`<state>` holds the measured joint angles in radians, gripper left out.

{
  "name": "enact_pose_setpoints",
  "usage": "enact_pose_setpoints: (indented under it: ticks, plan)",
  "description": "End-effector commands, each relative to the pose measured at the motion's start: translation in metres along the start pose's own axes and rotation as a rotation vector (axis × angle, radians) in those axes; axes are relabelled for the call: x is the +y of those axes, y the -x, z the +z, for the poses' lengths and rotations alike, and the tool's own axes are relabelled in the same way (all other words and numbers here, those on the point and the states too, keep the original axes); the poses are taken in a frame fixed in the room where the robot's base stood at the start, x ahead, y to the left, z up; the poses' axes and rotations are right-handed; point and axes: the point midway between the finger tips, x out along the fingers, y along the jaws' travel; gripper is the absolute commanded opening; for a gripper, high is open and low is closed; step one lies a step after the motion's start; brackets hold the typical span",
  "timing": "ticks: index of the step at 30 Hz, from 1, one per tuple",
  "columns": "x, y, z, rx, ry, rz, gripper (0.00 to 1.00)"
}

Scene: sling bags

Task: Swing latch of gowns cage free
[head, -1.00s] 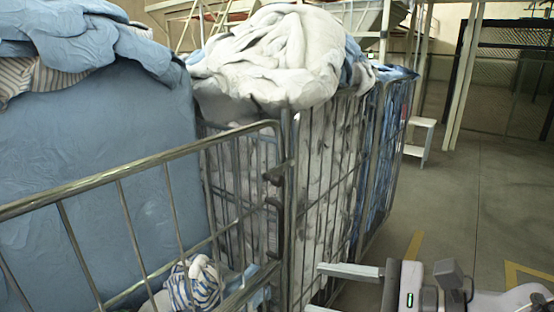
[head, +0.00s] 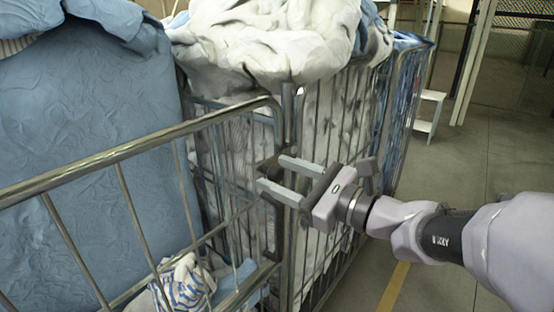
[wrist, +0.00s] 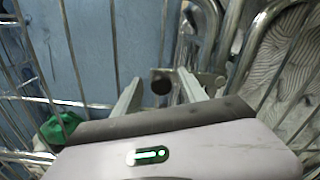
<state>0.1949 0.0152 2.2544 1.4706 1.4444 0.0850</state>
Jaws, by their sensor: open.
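A metal cage gate (head: 140,147) with a thick top rail spans the left of the head view. Its corner meets a post (head: 289,110), where a small dark latch knob (head: 266,167) sits, partly hidden by my gripper. My gripper (head: 272,174) is open, its two grey fingers reaching left across the post at latch height. In the wrist view the dark round knob (wrist: 160,81) and its metal plate (wrist: 205,79) lie between or just beyond the fingertips (wrist: 160,90). I cannot tell whether the fingers touch the latch.
Pale bundled cloth (head: 265,45) overflows a second cage (head: 335,150) behind the post. Blue cloth (head: 90,160) fills the left, and a striped cloth (head: 182,285) lies low inside the gate. A green item (wrist: 60,130) shows in the wrist view. Open floor (head: 470,160) lies right.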

Motion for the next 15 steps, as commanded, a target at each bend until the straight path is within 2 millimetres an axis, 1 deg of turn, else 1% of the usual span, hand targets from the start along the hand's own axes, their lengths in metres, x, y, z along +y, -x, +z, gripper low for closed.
enact_pose_setpoints:
  ticks: [1,4,12,13,15]
  plan:
    - [0.0010,-0.0052,-0.0009,0.000,0.000,0.002,0.50]
    - [0.0003,-0.0112,-0.0004,0.001,-0.001,0.001,0.50]
    - [0.0000,-0.0131,0.0000,0.001,-0.001,0.000,0.50]
    - [0.0000,-0.0131,0.0000,0.001,-0.001,0.000,0.48]
    - [0.0000,-0.0130,0.0000,0.001,-0.001,0.000,0.34]
